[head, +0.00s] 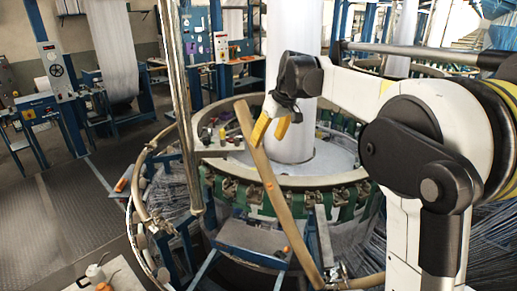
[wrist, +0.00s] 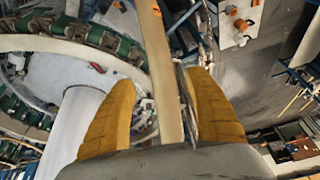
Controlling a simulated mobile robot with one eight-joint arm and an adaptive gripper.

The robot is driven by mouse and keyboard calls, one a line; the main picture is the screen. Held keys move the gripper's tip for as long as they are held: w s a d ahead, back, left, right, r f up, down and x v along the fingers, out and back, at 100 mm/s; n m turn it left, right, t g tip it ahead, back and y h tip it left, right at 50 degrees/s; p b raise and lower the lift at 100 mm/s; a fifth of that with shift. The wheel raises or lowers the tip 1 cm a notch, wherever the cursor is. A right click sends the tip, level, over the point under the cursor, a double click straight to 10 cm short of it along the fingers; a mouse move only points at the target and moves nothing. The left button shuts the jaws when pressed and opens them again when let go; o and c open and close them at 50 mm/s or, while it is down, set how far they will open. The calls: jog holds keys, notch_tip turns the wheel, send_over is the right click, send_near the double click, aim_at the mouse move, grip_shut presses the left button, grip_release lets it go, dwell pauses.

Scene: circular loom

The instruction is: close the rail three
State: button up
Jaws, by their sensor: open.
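A long tan bar (head: 273,190), which looks like a rail, stands tilted in front of the round loom, from upper left to lower right in the head view. No number shows on it, so I cannot tell whether it is rail three. My gripper (head: 268,134) is at its upper part, with yellow fingers apart. In the wrist view the bar (wrist: 160,50) runs between the two fingers of my gripper (wrist: 157,80), nearer the right one. I cannot tell whether either finger touches it.
A metal pole (head: 181,110) stands left of the bar. The loom's green-and-white ring (head: 285,182) lies behind it, with a curved rail (head: 134,205) at its left. A white column (head: 292,60) rises in the middle. Open dark floor (head: 60,215) lies at left.

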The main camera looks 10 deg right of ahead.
aim_at(262, 152)
jog(key=p+x, duration=0.1)
jog(key=x, duration=0.8)
jog(key=shift+a, duration=0.1)
grip_shut()
